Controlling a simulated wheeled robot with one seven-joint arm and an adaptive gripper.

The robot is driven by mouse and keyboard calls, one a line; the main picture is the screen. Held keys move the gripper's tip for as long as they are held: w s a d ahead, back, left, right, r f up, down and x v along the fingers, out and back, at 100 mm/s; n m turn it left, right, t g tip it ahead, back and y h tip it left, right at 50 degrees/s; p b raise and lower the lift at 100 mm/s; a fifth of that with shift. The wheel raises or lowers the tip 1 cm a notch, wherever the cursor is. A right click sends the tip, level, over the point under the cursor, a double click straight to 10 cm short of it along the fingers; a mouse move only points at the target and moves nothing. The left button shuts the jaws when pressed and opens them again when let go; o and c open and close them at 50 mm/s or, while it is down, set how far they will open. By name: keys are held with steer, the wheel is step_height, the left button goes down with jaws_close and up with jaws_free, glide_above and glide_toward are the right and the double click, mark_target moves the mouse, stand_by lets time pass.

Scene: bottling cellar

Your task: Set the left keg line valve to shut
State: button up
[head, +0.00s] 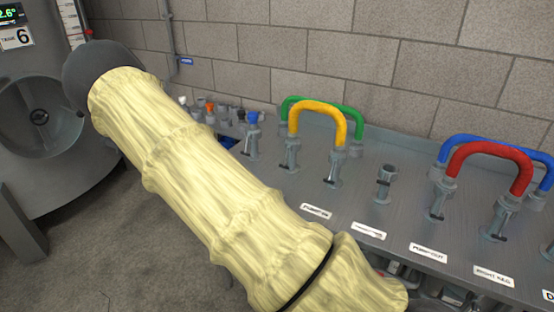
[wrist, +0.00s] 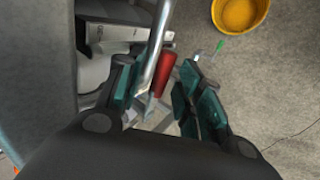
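My gripper (wrist: 158,78) is open in the wrist view, with its teal-padded fingers spread on either side of a red handle (wrist: 165,70). The red handle lies beside a bright metal pipe (wrist: 155,45). I cannot tell whether either finger touches the handle. No label shows near it, so I cannot confirm that it is the left keg line valve or read its setting. A smaller green handle (wrist: 220,46) shows to the right. In the head view my sleeved arm reaches down past the panel's front edge and hides part of it; the gripper is out of sight there.
A grey panel (head: 290,185) carries green (head: 352,117), yellow (head: 318,107), blue (head: 470,142) and red (head: 490,150) pipe loops, with labels along its front. A tank (head: 40,110) stands at left. A yellow bucket (wrist: 240,12) is on the floor. A grey surface (wrist: 35,80) borders my gripper's left.

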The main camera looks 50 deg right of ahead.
steer(key=v, duration=1)
steer(key=shift+a+r, duration=0.2)
steer(key=shift+r, duration=0.15)
